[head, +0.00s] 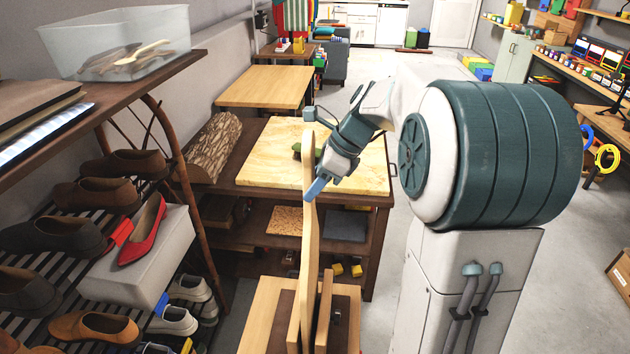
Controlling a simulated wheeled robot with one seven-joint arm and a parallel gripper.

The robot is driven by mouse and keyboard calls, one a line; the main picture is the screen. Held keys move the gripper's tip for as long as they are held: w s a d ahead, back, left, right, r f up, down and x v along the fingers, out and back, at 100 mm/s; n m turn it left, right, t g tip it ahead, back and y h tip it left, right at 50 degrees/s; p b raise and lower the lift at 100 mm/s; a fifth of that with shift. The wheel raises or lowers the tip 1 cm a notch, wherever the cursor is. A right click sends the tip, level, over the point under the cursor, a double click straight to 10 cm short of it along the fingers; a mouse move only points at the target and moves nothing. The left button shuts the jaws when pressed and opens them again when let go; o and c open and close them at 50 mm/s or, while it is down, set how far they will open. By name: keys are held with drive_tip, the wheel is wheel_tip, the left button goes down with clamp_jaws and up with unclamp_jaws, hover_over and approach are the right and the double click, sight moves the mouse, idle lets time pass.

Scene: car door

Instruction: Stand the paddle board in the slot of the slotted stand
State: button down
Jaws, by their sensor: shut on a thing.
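The paddle board (312,235) is a light wooden board, upright and seen nearly edge-on. My gripper (312,153) comes in from the right and is shut on its narrow upper part, one blue fingertip on the near side and one towards the far side. The slotted stand (263,311) is a light wooden block at the bottom centre, with an upright wooden piece (324,310) to the right of the board. The board's lower part comes down among the stand's parts. Its bottom end and the slot are hidden, so I cannot tell whether it is seated.
A shoe rack (80,250) with a clear bin (120,45) on top stands close on the left. Behind the board is a workbench with a pale top (350,170) and a log (213,147). Open floor (560,270) lies to the right.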

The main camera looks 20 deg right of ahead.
drive_tip(key=shift+f, duration=0.15)
drive_tip(key=c, duration=0.7)
unclamp_jaws()
drive_tip(key=shift+f, duration=0.1)
drive_tip(key=p+v, duration=0.1)
drive_tip(key=v, duration=1.3)
drive_tip(key=shift+s, duration=0.1)
drive_tip(key=s+a+f+n+h, duration=0.2)
drive_tip(key=s+f+n, duration=0.3)
drive_tip(key=s+n, duration=0.1)
drive_tip(key=s+a+f+n+h, duration=0.1)
drive_tip(key=s+a+f+n, duration=0.2)
drive_tip(key=s+f+n, duration=0.2)
drive_tip(key=s+a+f+n+h, duration=0.2)
drive_tip(key=s+f+n, duration=0.3)
drive_tip(key=s+n, duration=0.3)
drive_tip(key=shift+s+a+n+t+h, duration=0.1)
drive_tip(key=shift+a+n+t+h, duration=0.1)
drive_tip(key=shift+n, duration=0.6)
drive_tip(key=shift+a+n+t+h, duration=0.1)
drive_tip(key=shift+a+n, duration=0.05)
drive_tip(key=shift+n, duration=0.65)
